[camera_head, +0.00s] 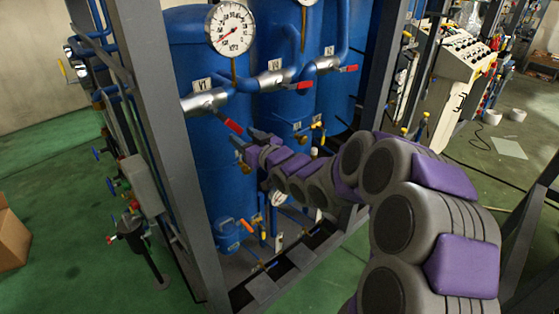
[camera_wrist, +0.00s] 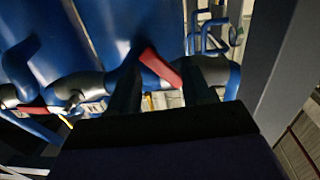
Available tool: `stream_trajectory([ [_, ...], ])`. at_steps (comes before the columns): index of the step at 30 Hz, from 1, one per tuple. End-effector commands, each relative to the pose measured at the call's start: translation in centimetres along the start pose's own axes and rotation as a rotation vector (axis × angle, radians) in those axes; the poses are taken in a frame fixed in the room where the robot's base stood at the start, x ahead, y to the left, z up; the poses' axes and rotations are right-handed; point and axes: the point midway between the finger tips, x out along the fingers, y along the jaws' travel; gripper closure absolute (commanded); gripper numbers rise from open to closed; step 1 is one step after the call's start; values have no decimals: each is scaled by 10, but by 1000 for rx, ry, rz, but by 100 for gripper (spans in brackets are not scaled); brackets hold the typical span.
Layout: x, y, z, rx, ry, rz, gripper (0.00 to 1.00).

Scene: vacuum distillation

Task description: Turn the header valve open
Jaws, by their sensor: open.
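Three valves with red lever handles sit on silver sections of the blue pipe in front of the blue tanks. The nearest handle (camera_head: 233,126) slants down to the right from its silver valve body (camera_head: 203,101). The middle handle (camera_head: 298,86) and the far handle (camera_head: 348,69) lie nearly level. My gripper (camera_head: 246,140) is just below and right of the nearest handle. In the wrist view a red handle (camera_wrist: 160,68) lies across the gap between the two dark fingers of my open gripper (camera_wrist: 162,80). I cannot tell whether they touch it.
A pressure gauge (camera_head: 231,29) is above the nearest valve. Pipes and small valves crowd the tank bases. Green floor (camera_head: 60,240) is open at left.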

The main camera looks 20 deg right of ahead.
Motion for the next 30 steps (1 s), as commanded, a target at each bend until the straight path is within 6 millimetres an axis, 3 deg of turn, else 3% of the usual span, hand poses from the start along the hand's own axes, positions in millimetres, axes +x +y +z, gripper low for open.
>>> stream_trajectory([
  [30, -64, 6, -4, -1, 10, 4, 51],
])
